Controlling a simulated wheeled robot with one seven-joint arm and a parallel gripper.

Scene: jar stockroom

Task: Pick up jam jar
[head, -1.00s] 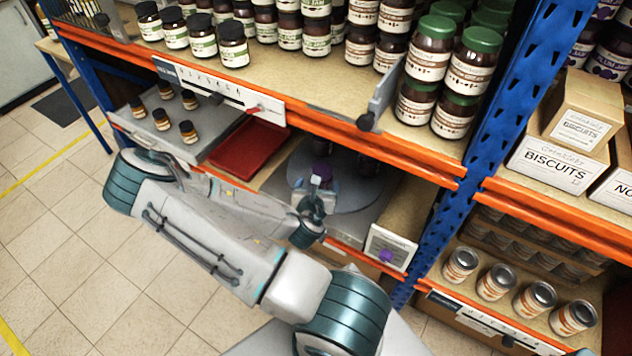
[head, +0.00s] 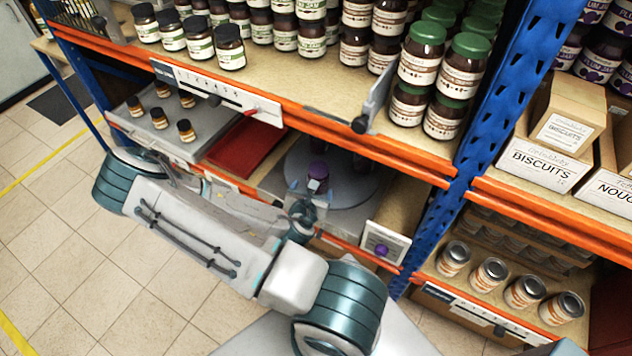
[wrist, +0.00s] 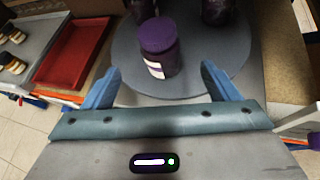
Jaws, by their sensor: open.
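A jam jar (wrist: 160,50) with a purple lid and a white label stands upright on a round grey turntable (wrist: 205,82) on the lower shelf. I see a gap between the fingertips and the jar. A second dark jar (wrist: 217,10) stands farther back on the turntable, cut off by the picture's edge.
A red tray (wrist: 75,52) lies left of the turntable, with small jars (head: 160,118) on a grey board beyond it. The orange shelf beam (head: 330,130) runs above my gripper. A sign with a purple mark (head: 385,243) stands at the shelf's front right.

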